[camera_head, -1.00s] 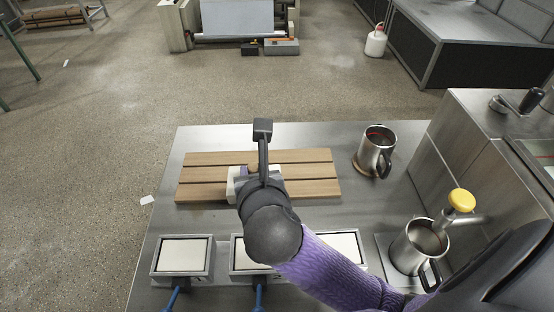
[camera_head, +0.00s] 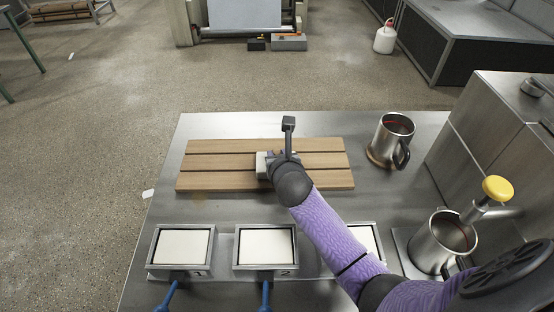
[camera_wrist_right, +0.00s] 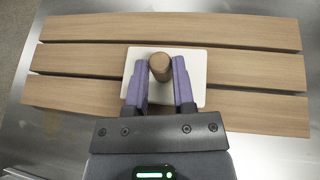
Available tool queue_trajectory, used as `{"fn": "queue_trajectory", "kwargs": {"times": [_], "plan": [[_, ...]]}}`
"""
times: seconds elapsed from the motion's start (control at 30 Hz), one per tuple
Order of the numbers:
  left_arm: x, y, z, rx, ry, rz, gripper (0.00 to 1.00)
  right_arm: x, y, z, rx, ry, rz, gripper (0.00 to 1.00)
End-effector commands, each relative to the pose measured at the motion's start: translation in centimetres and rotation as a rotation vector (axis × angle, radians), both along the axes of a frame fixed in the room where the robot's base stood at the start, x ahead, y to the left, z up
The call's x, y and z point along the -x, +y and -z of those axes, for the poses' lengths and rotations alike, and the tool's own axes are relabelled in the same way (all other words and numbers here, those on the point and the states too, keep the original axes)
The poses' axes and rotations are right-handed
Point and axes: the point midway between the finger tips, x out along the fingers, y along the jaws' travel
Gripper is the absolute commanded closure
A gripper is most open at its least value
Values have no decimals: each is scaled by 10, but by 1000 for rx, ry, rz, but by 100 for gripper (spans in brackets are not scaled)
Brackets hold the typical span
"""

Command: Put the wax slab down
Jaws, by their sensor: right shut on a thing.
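The wax slab (camera_wrist_right: 199,62) is a pale, near-square block with a round brown knob (camera_wrist_right: 160,68) on top. My right gripper (camera_wrist_right: 161,75) has its purple fingers shut on that knob. The slab is over the middle of the slatted wooden rack (camera_wrist_right: 70,93), which also shows in the head view (camera_head: 325,180). I cannot tell whether the slab touches the slats. In the head view, my right gripper (camera_head: 270,166) and forearm hide most of the slab (camera_head: 261,160). My left gripper is not in view.
Several trays with pale slabs line the front edge, marked 1 (camera_head: 153,252) and 2 (camera_head: 238,248); my arm partly covers a third. A steel mug (camera_head: 395,125) stands right of the rack, another (camera_head: 443,238) under a yellow-topped dispenser (camera_head: 497,188). The rack's left and right ends are clear.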

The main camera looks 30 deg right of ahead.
Motion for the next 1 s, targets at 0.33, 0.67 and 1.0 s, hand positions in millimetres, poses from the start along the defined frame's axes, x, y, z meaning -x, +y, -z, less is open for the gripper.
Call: {"fn": "queue_trajectory", "kwargs": {"times": [0.33,0.67,1.0], "plan": [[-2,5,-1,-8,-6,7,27,0,0,0,-2,0,1,52],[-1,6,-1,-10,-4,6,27,0,0,0,-2,0,1,33],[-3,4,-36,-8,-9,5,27,54,15,-36,0,0,-1,33]]}}
